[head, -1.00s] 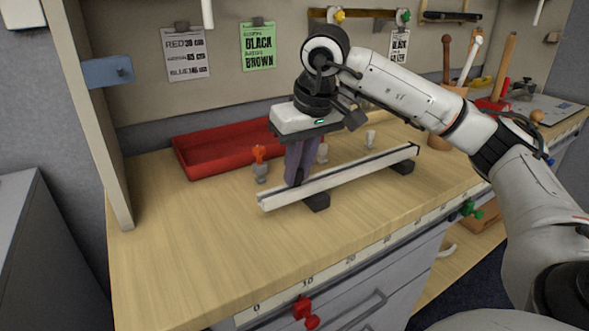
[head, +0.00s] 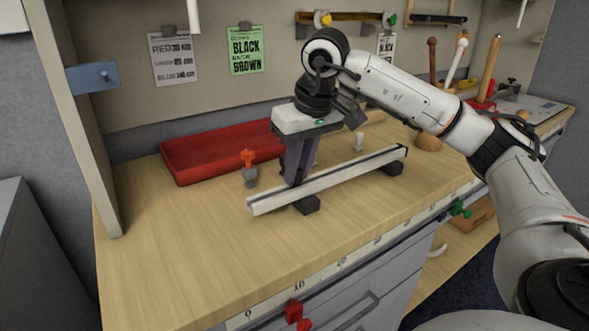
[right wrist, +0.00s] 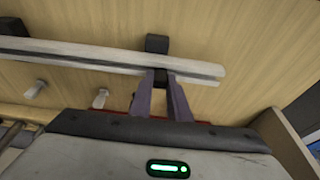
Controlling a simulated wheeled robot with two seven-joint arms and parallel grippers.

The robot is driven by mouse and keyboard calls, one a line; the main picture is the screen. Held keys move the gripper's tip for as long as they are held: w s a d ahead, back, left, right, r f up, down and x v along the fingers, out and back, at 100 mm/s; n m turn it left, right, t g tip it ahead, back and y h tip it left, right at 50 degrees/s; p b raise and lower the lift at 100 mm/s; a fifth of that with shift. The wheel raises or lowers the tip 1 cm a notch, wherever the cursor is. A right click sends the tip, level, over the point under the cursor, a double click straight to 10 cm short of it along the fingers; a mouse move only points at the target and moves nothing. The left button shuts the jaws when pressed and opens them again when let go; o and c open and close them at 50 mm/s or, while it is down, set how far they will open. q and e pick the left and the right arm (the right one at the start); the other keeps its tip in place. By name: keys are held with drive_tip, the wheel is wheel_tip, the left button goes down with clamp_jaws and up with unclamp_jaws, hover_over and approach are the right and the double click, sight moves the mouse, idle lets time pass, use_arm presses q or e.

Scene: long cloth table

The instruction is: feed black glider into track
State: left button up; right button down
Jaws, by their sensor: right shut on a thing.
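The track (head: 340,178) is a long pale rail with a dark groove, set on black feet on the bench; it also crosses the right wrist view (right wrist: 85,58). My right gripper (head: 292,182) points down at the rail, nearer its left end. Its purple fingers (right wrist: 161,82) are shut on a small dark piece, seemingly the black glider (right wrist: 161,77), at the rail's edge. The fingers mostly hide the piece in the head view. I cannot tell whether it sits in the groove or just above it. My left gripper is not in view.
A small grey post with an orange top (head: 248,168) stands left of the gripper, behind the rail. A pale post (head: 358,142) stands behind the rail to the right. A red tray (head: 210,155) lies at the back. The bench front (head: 180,250) is clear.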

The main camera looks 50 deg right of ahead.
drive_tip(key=c, duration=1.6)
unclamp_jaws()
drive_tip(key=shift+r, duration=0.35)
drive_tip(key=p+v, duration=0.2)
drive_tip(key=v, duration=0.7)
drive_tip(key=shift+s+r, duration=0.2)
drive_tip(key=shift+r, duration=0.05)
